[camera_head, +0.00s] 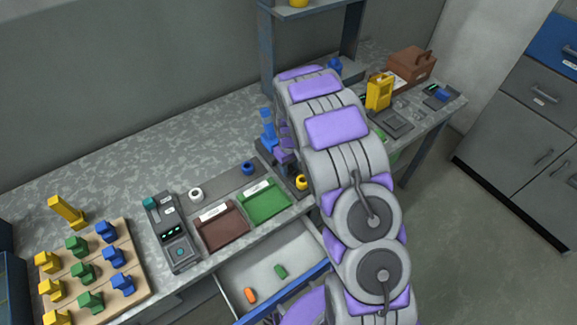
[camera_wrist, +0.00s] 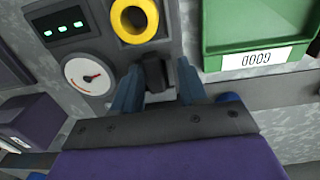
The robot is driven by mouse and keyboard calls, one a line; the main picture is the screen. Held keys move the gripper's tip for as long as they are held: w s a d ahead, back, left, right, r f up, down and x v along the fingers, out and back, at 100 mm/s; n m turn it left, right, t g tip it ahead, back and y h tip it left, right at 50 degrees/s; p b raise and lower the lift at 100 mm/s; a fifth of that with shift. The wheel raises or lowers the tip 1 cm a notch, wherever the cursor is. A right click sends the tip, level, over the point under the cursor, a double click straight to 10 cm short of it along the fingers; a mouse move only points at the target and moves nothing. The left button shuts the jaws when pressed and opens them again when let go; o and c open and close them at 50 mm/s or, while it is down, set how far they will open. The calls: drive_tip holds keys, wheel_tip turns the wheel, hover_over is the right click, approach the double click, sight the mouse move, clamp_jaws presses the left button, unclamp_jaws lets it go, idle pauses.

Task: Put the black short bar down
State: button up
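In the wrist view, a small dark block (camera_wrist: 154,72), seemingly the black short bar, stands between the two blue-grey fingers of my gripper (camera_wrist: 158,82). The fingers are apart, one on each side of it, with a narrow gap showing at the right finger. It is close to the grey panel, below a yellow ring. I cannot tell whether it touches the panel. In the head view my purple-and-grey arm hides most of the gripper and the bar.
The panel carries the yellow ring (camera_wrist: 135,18) and a dial (camera_wrist: 89,76). A green tray (camera_wrist: 258,45) lies just right of the fingers. In the head view, a brown tray (camera_head: 221,238), an open drawer (camera_head: 262,262) and a wooden board (camera_head: 133,262) with coloured pieces lie leftward.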

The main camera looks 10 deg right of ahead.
sight(290, 170)
drive_tip(key=shift+o, duration=0.4)
drive_tip(key=shift+d, duration=1.5)
drive_tip(key=a+r, duration=0.1)
drive_tip(key=r, duration=0.2)
drive_tip(key=a+r+p, duration=0.1)
drive_tip(key=r, duration=0.1)
drive_tip(key=shift+a+r, duration=0.2)
drive_tip(key=shift+a, duration=0.15)
wheel_tip(290, 170, up, 6)
drive_tip(key=d+p, duration=0.1)
drive_tip(key=d, duration=0.1)
drive_tip(key=s+r+m, duration=0.3)
drive_tip(key=s+r, duration=1.2)
drive_tip(key=s, duration=0.4)
drive_tip(key=s+a+r+m+g, duration=0.1)
drive_tip(key=s+r, duration=0.2)
drive_tip(key=s, duration=1.9)
drive_tip(key=shift+m+g, duration=0.3)
drive_tip(key=shift+g, duration=0.1)
